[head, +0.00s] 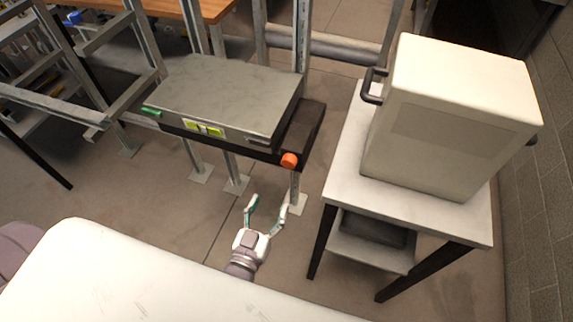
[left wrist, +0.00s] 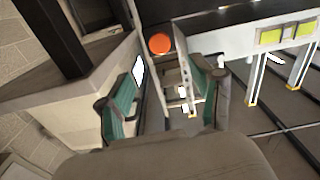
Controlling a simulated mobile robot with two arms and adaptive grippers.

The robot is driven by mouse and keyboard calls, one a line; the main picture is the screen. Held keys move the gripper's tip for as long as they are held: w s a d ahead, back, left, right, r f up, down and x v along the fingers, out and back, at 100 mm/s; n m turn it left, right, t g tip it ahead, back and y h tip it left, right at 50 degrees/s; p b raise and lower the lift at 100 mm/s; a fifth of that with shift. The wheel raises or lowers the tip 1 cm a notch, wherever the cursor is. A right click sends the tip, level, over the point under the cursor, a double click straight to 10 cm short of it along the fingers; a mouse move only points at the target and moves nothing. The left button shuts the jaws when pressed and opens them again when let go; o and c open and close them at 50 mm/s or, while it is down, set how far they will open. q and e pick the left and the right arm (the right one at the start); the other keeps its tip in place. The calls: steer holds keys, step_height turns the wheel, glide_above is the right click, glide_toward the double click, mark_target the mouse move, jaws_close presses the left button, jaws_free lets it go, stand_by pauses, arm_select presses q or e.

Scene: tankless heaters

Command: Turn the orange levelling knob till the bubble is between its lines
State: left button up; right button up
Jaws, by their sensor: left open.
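The orange levelling knob (head: 289,160) sits at the right front corner of a grey box-shaped unit (head: 230,95) on a metal frame. The knob also shows near the top of the left wrist view (left wrist: 160,43), beyond my fingers. A yellow-green level vial (head: 205,129) is on the unit's front face and shows at the upper right of the left wrist view (left wrist: 285,35); its bubble is too small to read. My left gripper (head: 266,202) is open and empty, below and in front of the knob, apart from it. My right gripper is not in view.
A white table (head: 340,185) with a large cream box (head: 450,125) stands right of the knob. A green part (head: 152,112) is at the unit's left corner. Metal posts stand under the unit. Open floor lies in front of it.

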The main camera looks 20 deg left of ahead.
mark_target(287, 166)
arm_select(q)
steer(key=w, duration=0.6)
steer(key=w+p, duration=0.1)
steer(key=w, duration=0.5)
steer(key=shift+w+d, duration=0.2)
steer(key=shift+w, duration=0.1)
steer(key=c, duration=1.1)
